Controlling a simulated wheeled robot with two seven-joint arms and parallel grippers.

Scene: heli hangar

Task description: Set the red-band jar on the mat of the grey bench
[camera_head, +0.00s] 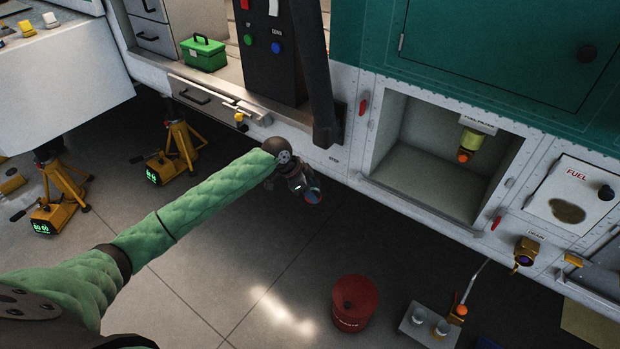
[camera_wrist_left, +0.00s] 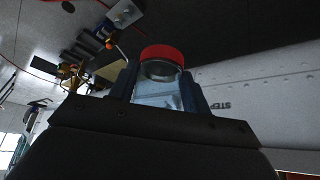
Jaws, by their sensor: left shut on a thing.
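My left gripper (camera_head: 308,188) hangs over the floor in front of the white side panel, its arm reaching in from the lower left. It is shut on the red-band jar (camera_wrist_left: 162,70), a clear jar with a red band at its outer end; the jar sits between the two dark fingers in the left wrist view. In the head view only a small part of the jar (camera_head: 314,197) shows past the gripper. My right gripper is in neither view. I cannot make out the grey bench or its mat for certain.
A red bucket (camera_head: 354,303) stands on the floor. A grey stand (camera_head: 414,331) with clear jars is right of it. Yellow jack stands (camera_head: 62,200) are at left. The open fuel-filter bay (camera_head: 400,170) and green toolbox (camera_head: 204,54) are along the vehicle. Mid-floor is clear.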

